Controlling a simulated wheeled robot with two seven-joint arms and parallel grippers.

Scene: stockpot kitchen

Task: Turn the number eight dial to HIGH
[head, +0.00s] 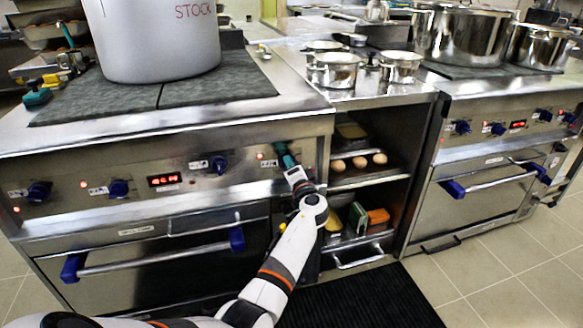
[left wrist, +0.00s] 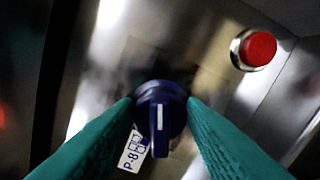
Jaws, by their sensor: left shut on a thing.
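The number eight dial (left wrist: 160,112) is a dark blue knob on the steel stove panel. In the left wrist view it sits between the two teal fingers of my left gripper (left wrist: 160,105), which is shut on it. A white line on the knob runs upright in that view. A tilted white label (left wrist: 133,152) beside it, partly covered by the knob and a finger, seems to read P-8. In the head view my left gripper (head: 285,157) reaches the right end of the left stove's panel and hides the dial. My right gripper is not in view.
A red button or lamp (left wrist: 258,48) is near the dial. Other blue knobs (head: 219,165) and a red display (head: 164,180) are on the panel. A large stock pot (head: 155,45) stands above. An open shelf with eggs (head: 360,162) is to the right.

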